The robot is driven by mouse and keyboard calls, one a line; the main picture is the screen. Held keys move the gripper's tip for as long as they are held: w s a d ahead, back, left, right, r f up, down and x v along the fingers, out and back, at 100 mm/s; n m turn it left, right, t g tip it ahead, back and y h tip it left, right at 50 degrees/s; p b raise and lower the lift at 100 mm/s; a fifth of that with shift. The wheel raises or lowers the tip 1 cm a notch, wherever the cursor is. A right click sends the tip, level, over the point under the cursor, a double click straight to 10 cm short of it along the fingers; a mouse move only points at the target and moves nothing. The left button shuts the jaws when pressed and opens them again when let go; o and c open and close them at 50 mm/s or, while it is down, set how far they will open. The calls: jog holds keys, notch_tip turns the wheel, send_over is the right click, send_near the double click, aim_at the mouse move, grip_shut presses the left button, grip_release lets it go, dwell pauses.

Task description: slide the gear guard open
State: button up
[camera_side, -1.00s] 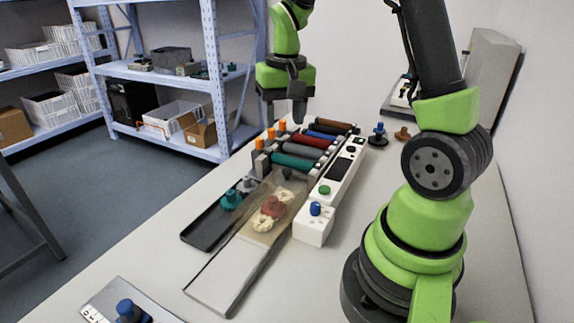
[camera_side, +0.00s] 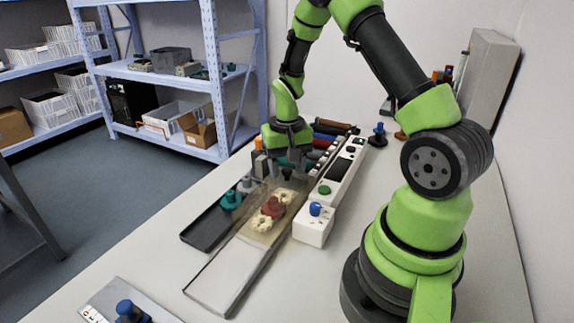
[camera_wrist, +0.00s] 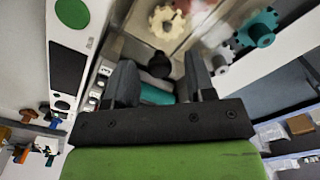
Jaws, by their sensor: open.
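The gear guard (camera_side: 262,222) is a see-through cover over cream and red gears (camera_side: 272,208) on the printer bed. Its dark knob (camera_side: 286,173) stands at the far end of the cover. My gripper (camera_side: 288,163) is open and points down just above the knob. In the wrist view the black knob (camera_wrist: 160,66) shows between my two spread fingers (camera_wrist: 158,72), apart from both. The cream gear (camera_wrist: 168,22) shows past it. In the side view my fingers partly overlap the rollers behind, so the exact height over the knob is hard to tell.
Coloured rollers (camera_side: 332,128) lie just behind my gripper. A white control box with a green button (camera_side: 324,190) and blue knob (camera_side: 315,209) stands close on the right. A black tray (camera_side: 206,230) with teal and grey gears is on the left. The pale plate (camera_side: 228,272) in front is bare.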

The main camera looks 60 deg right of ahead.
aim_at(254, 217)
grip_shut()
jog(key=a, duration=1.3)
jog(key=shift+a, duration=0.3)
grip_release()
jog(key=shift+r, duration=0.1)
notch_tip(254, 217, up, 10)
